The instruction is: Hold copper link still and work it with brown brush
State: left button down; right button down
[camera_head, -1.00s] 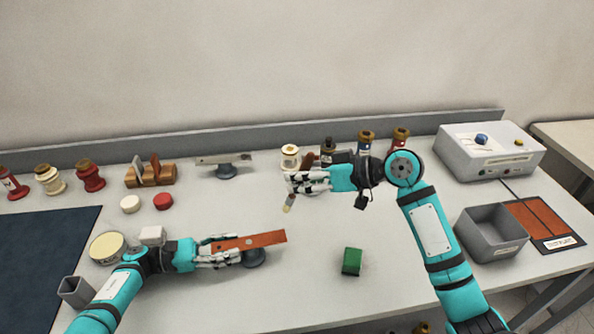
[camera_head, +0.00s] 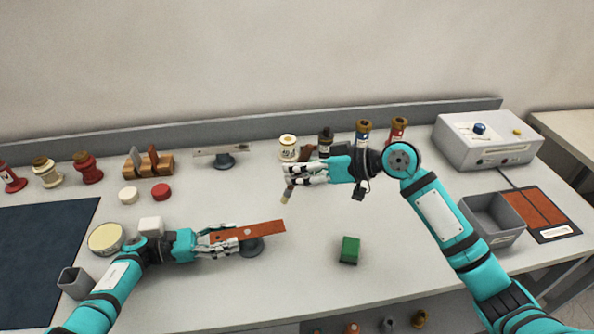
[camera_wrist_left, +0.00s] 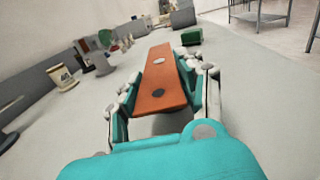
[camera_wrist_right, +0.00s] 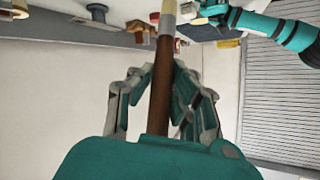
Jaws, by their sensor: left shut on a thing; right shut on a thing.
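The copper link (camera_head: 265,231) is a flat orange-brown bar with dark and pale spots, lying over a small round grey stand (camera_head: 251,248). My left gripper (camera_head: 226,240) is shut on its left end; the left wrist view shows the link (camera_wrist_left: 160,75) between both fingers. My right gripper (camera_head: 300,175) is shut on the brown brush (camera_wrist_right: 162,85), whose handle runs between the fingers in the right wrist view. Its pale tip (camera_head: 286,196) points down, above and right of the link's far end in the head view, and appears apart from it.
A green block (camera_head: 349,250) lies to the right of the link. A grey bin (camera_head: 493,222) and a white box device (camera_head: 488,140) stand at the right. Several bottles, including a white one (camera_head: 288,148), stand behind my right gripper. The front middle of the table is clear.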

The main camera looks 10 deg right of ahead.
jog(key=f, duration=0.2)
jog(key=a+f, duration=0.1)
jog(key=f, duration=0.4)
jog(key=shift+a+f, duration=0.35)
jog(key=shift+f, duration=0.05)
jog(key=shift+a, duration=2.4)
jog(key=shift+d, duration=3.2)
jog(key=shift+r, duration=4.05)
jog(key=shift+f, duration=0.15)
jog(key=shift+f, duration=0.35)
